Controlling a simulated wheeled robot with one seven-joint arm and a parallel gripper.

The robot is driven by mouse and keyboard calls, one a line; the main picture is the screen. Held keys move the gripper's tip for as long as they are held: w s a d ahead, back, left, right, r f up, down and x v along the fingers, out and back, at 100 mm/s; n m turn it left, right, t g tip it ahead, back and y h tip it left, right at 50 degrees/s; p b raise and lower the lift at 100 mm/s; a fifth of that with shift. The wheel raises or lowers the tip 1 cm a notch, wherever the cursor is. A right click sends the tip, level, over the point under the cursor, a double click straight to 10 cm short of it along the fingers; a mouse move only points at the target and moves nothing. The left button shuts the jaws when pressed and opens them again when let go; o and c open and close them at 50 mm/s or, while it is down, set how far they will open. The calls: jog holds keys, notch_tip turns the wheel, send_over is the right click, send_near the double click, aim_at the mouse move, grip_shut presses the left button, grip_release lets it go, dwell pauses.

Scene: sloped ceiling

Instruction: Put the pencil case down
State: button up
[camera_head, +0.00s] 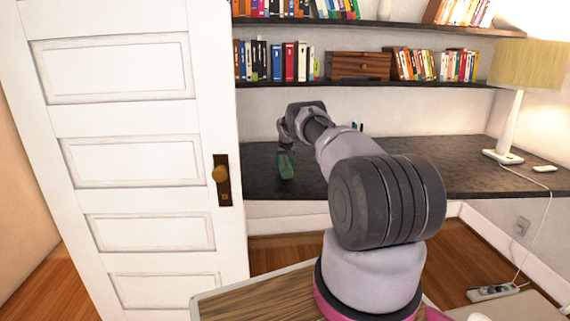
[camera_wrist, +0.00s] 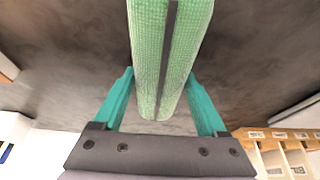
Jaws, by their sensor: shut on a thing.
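The pencil case (camera_wrist: 150,50) is green and ribbed, with a dark zip line along its length. In the wrist view it lies between the two teal fingers of my gripper (camera_wrist: 160,75), which is shut on it. In the head view my gripper (camera_head: 285,153) points down at the dark desk, with the green pencil case (camera_head: 287,168) at its end. I cannot tell whether the case touches the desk top (camera_head: 420,180).
A white door (camera_head: 130,150) stands at the left, close to the desk's left end. A lamp (camera_head: 515,105) stands on the desk at the right. Shelves with books (camera_head: 290,62) hang above the desk. The desk between arm and lamp is mostly clear.

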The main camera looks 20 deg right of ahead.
jog(key=shift+f, duration=0.45)
jog(key=o, duration=1.5)
jog(key=shift+f, duration=0.1)
jog(key=shift+c, duration=0.2)
jog(key=v, duration=1.1)
